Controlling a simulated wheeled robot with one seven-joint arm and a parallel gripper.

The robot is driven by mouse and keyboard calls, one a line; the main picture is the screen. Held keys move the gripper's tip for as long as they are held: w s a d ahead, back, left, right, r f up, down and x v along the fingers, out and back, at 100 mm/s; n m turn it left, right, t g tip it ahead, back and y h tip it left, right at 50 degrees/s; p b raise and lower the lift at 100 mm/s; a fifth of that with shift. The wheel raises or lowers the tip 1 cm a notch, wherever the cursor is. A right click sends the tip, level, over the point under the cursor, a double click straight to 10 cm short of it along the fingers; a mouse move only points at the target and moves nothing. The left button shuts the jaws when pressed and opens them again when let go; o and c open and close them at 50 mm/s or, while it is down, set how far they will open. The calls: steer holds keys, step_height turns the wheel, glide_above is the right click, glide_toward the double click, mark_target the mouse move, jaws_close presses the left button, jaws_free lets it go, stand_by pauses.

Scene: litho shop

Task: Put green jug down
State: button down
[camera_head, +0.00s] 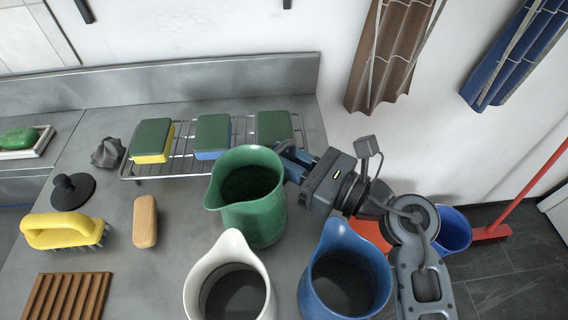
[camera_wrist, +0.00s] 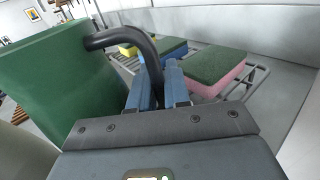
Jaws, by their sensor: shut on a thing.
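The green jug (camera_head: 250,200) is in the right half of the steel counter (camera_head: 110,270) in the head view, behind the white and blue jugs. It looks upright; whether its base touches the counter is hidden. My gripper (camera_head: 285,152) reaches in from the right and is shut on the jug's dark handle. In the wrist view the green jug (camera_wrist: 62,85) fills the left side, and its curved black handle (camera_wrist: 150,55) runs between the blue fingers of my gripper (camera_wrist: 158,85).
A white jug (camera_head: 230,280) and a blue jug (camera_head: 345,272) stand close in front. Behind is a wire rack (camera_head: 185,165) with three sponges. A wooden block (camera_head: 145,221), yellow brush (camera_head: 62,231), black round-knobbed tool (camera_head: 72,190) and slatted wooden board (camera_head: 66,297) lie left. Bare counter shows between them.

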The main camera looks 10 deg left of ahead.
steer(key=shift+f, duration=1.05)
steer(key=shift+f, duration=0.1)
steer(key=shift+f, duration=0.1)
steer(key=c, duration=1.1)
jaws_free()
steer(key=shift+r, duration=0.25)
steer(key=b+v, duration=0.2)
steer(key=v, duration=1)
